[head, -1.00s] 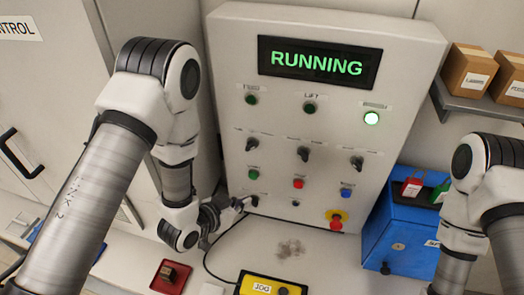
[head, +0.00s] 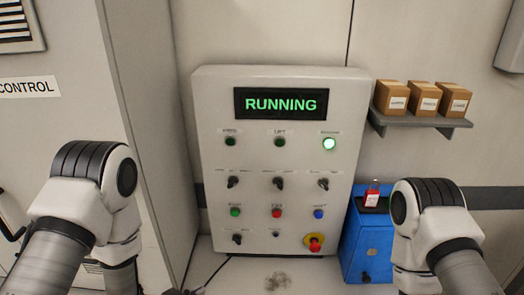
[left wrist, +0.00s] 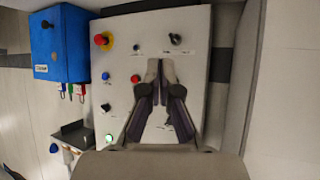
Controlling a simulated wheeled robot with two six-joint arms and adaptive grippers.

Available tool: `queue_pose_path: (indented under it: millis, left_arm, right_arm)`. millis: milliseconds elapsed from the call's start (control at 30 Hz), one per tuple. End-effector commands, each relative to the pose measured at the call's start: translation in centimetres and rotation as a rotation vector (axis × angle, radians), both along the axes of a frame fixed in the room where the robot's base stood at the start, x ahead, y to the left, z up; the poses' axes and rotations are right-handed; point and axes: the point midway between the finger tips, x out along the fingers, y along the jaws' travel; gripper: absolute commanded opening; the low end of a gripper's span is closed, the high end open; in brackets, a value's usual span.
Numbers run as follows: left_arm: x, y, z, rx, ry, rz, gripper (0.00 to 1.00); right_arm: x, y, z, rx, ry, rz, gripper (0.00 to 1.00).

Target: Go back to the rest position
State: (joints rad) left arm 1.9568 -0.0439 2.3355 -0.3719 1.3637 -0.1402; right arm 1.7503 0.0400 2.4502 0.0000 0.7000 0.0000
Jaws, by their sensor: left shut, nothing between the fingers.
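My left gripper (left wrist: 160,68) is shut and empty in the left wrist view, its fingertips together in front of the control panel. In the head view only a dark bit of it (head: 184,291) shows at the bottom edge, below the panel. The control panel (head: 211,150) stands upright at the centre, with a screen (head: 281,103) reading RUNNING and a lit green lamp (head: 329,143). The panel also shows, upside down, in the left wrist view (left wrist: 112,42). My right gripper is out of view; only part of my right arm shows at the lower right.
A blue box (head: 355,243) with a red tag stands right of the panel. A shelf (head: 420,122) with three cardboard boxes hangs on the right wall. A tall grey cabinet (head: 60,135) stands at the left. A red emergency button (head: 314,243) juts from the panel.

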Motion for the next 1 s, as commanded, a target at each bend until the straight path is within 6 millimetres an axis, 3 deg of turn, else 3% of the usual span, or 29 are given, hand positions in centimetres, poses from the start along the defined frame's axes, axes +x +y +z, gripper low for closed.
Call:
queue_pose_path:
  millis: [33, 167, 367, 467, 567, 633, 733, 1000]
  left_arm:
    - [-0.7, 0.3, -1.6, 0.001, 0.025, 0.012, 0.0]
    - [-2.6, 1.3, -4.7, 0.016, 0.108, 0.049, 0.0]
    - [-7.6, 3.8, -10.7, 0.069, 0.33, 0.146, 0.0]
    - [-11.5, 5.5, -13.9, 0.108, 0.493, 0.214, 0.0]
    - [-16.7, 7.4, -16.5, 0.154, 0.706, 0.311, 0.0]
    - [-20.0, 8.5, -16.9, 0.184, 0.849, 0.384, 0.0]
    - [-22.7, 9.1, -16.9, 0.207, 0.975, 0.446, 0.0]
    - [-23.1, 9.1, -16.9, 0.208, 0.997, 0.454, 0.0]
  right_arm:
    - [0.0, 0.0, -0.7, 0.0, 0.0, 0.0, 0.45]
    - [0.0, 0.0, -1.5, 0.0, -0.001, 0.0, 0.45]
    - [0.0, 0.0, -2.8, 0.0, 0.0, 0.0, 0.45]
    - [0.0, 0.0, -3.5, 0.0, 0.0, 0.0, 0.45]
    - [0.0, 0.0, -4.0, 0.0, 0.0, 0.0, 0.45]
    - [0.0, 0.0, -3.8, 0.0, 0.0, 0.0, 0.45]
    - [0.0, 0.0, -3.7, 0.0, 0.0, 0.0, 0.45]
    - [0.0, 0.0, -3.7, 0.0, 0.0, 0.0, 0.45]
